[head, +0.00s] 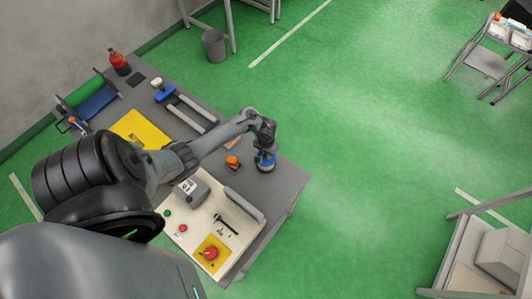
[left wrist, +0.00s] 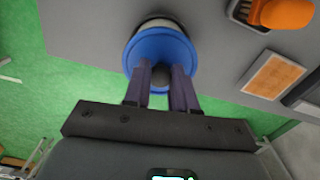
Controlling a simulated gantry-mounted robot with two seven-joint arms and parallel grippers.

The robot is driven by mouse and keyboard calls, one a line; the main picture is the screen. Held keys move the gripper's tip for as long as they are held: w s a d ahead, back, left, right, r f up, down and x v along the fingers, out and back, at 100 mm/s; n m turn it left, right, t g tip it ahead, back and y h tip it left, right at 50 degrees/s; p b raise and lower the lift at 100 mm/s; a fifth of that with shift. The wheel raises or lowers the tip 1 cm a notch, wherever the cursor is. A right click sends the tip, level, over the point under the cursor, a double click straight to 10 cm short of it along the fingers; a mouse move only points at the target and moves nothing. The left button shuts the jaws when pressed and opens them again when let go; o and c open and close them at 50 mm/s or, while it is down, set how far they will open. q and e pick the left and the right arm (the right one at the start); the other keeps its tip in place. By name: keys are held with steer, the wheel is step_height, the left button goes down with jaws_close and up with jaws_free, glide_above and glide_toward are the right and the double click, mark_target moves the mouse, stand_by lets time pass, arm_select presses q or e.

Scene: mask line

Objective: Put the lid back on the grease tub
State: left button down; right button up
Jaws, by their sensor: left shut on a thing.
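The blue round lid (left wrist: 160,46) has a dark knob at its middle. My left gripper (left wrist: 161,80) is shut on this knob, with one finger on each side. In the head view the lid (head: 265,158) is at the far right corner of the grey table, under my left gripper (head: 267,149). A pale rim with a dark inside, which looks like the tub (left wrist: 158,22), shows just past the lid's edge in the left wrist view. The lid hides most of it. I cannot tell whether the lid touches the rim. My right gripper is not in view.
An orange thing in a dark tray (left wrist: 285,12) lies close by, with an orange-brown pad (left wrist: 274,74) next to it. The grey table (head: 284,182) is bare around the lid, and its edge is near. A white board (head: 200,215) with a grey box fills the front.

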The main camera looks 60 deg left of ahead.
arm_select(q)
steer(key=shift+p, duration=0.4)
stand_by(0.7)
steer(key=shift+p, duration=0.3)
stand_by(0.5)
stand_by(0.9)
steer(key=shift+f, duration=0.15)
stand_by(0.4)
steer(key=shift+p, duration=0.55)
stand_by(0.3)
steer(key=shift+c, duration=1.8)
jaws_free()
